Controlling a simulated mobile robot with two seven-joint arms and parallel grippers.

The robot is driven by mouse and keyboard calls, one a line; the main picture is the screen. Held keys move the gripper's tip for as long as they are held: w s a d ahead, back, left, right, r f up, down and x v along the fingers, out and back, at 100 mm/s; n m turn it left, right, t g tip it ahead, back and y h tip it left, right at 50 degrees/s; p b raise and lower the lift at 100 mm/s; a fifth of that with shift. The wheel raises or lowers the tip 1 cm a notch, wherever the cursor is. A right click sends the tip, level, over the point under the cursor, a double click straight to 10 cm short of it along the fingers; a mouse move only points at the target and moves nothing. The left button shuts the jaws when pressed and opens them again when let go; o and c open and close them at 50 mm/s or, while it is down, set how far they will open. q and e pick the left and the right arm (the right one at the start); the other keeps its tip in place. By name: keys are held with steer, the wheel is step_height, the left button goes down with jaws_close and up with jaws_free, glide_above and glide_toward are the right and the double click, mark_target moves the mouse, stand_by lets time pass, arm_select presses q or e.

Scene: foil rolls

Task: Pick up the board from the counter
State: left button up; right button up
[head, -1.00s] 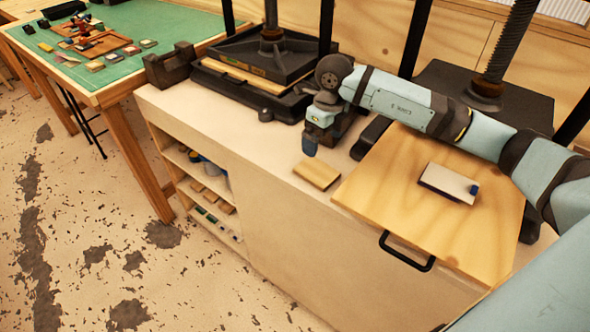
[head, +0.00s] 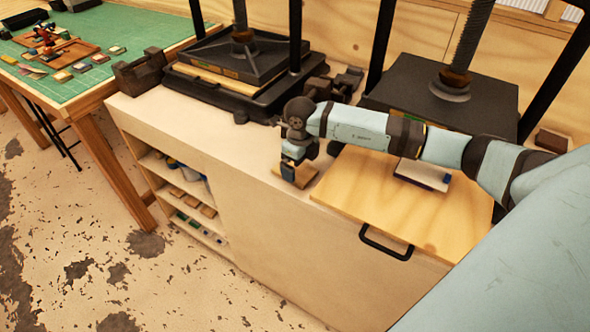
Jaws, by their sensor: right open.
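The small light wooden board (head: 299,182) lies on the pale counter (head: 255,150), just left of the large wooden panel with the black handle. My right gripper (head: 289,170) points down right over the board and hides part of it. Its jaws are open, with a dark blue fingertip in front of the board. I cannot tell whether the fingers touch the board. My left gripper is not in view.
The large wooden panel (head: 345,195) carries a white block (head: 421,175), partly behind my right arm. Two dark presses (head: 240,62) (head: 440,100) stand at the counter's back. Open shelves (head: 180,195) are in the counter's left front. A green-topped table (head: 105,35) stands at left.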

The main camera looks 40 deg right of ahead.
step_height(320, 180, down, 3)
steer(key=shift+r, duration=0.2)
steer(key=c, duration=0.8)
steer(key=shift+r, duration=0.2)
